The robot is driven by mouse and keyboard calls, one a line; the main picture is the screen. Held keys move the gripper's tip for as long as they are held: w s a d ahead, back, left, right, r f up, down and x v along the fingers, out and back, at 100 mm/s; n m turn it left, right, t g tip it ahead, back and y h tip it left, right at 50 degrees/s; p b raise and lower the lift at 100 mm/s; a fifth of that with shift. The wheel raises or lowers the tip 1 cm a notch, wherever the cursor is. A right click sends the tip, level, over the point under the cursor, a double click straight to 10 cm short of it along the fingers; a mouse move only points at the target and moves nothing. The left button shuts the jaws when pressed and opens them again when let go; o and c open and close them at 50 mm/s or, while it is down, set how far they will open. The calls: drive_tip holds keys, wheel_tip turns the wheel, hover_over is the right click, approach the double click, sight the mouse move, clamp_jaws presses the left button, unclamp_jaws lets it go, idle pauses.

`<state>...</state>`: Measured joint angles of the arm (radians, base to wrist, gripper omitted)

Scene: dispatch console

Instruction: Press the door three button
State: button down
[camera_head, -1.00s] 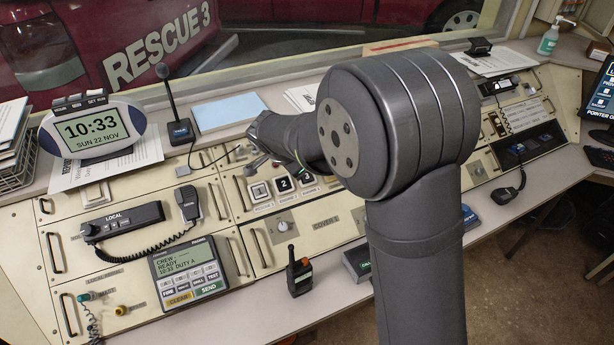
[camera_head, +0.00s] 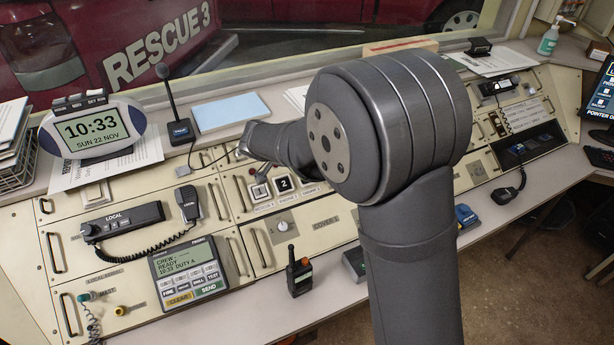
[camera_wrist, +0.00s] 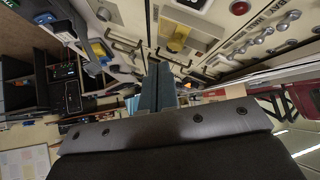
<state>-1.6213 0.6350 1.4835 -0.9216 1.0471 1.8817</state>
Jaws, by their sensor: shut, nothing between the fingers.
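On the cream console in the head view, a row of square buttons shows below my wrist. A pale button (camera_head: 260,190) sits at the left, and a dark button marked 2 (camera_head: 284,184) is to its right. The spot right of button 2 is hidden behind my arm, so I cannot see a button marked 3. My gripper (camera_head: 262,174) is over the left end of this row, partly hidden; I cannot tell whether it touches. In the wrist view its fingers (camera_wrist: 157,80) are together and empty. I cannot pick out the numbered buttons there.
A handheld radio (camera_head: 299,271) stands at the console's front edge. A desk microphone (camera_head: 178,115) and a blue pad (camera_head: 230,112) are behind the row. A keypad unit (camera_head: 188,274) and a corded handset (camera_head: 188,203) are to the left. The wrist view shows a yellow part (camera_wrist: 179,38).

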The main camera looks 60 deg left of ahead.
drive_tip(key=shift+a+f, duration=0.7)
drive_tip(key=shift+f, duration=0.35)
drive_tip(key=shift+a+f, duration=0.65)
drive_tip(key=shift+f, duration=0.45)
drive_tip(key=shift+a+f, duration=0.7)
drive_tip(key=shift+f, duration=0.35)
drive_tip(key=shift+f, duration=0.1)
drive_tip(key=shift+a+f, duration=0.25)
drive_tip(key=shift+a+f, duration=0.25)
drive_tip(key=shift+f, duration=0.2)
drive_tip(key=shift+r, duration=0.1)
idle(0.5)
drive_tip(key=shift+d+r, duration=0.5)
drive_tip(key=shift+r, duration=0.2)
drive_tip(key=shift+d+r, duration=0.45)
drive_tip(key=shift+r, duration=0.25)
drive_tip(key=shift+d+r, duration=0.45)
drive_tip(key=shift+r, duration=0.25)
drive_tip(key=shift+d+r, duration=0.45)
drive_tip(key=shift+r, duration=0.35)
